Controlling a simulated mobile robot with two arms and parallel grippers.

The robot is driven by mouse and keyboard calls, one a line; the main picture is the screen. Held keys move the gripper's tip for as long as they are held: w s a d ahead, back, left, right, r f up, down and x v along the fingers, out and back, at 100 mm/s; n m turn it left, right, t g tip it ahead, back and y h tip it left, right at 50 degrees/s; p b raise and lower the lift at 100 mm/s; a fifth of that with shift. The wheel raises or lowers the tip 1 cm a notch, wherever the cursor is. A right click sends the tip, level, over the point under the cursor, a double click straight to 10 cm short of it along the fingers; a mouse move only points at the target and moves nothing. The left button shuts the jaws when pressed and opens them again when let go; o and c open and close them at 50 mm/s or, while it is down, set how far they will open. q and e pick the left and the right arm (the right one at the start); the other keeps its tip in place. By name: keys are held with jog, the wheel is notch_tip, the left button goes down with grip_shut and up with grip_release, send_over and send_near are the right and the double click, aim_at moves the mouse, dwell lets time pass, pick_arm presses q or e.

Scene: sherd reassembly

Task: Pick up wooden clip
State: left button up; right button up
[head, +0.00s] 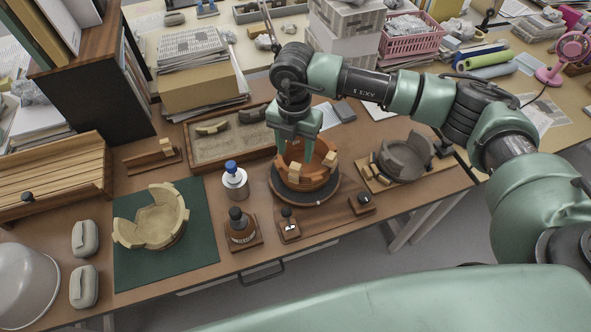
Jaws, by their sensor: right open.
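My right gripper (295,151) is open and points down over the terracotta bowl (305,182), its fingertips at or just above the rim. The bowl stands on a dark round turntable (331,195). Small pale wooden clips sit on the bowl's rim: one at the front (295,172) and one at the right (331,159). Both are close to the fingers; I cannot tell whether the fingers touch either. Another pale wooden clip (167,146) is on a small wooden rack (152,162) at the left. My left gripper is out of view.
A cream bowl (152,222) with a broken rim lies on a green mat (188,256). A grey broken bowl (405,158) is at the right. A blue-capped jar (235,184) and a dark-topped bottle (240,229) stand left of the turntable. A sherd tray (207,157) lies behind.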

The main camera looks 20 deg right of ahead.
aim_at(295, 166)
notch_tip(295, 166, down, 6)
jog(key=p, duration=0.3)
jog(key=shift+s+f, duration=0.15)
jog(key=shift+f, duration=0.25)
jog(key=c, duration=0.9)
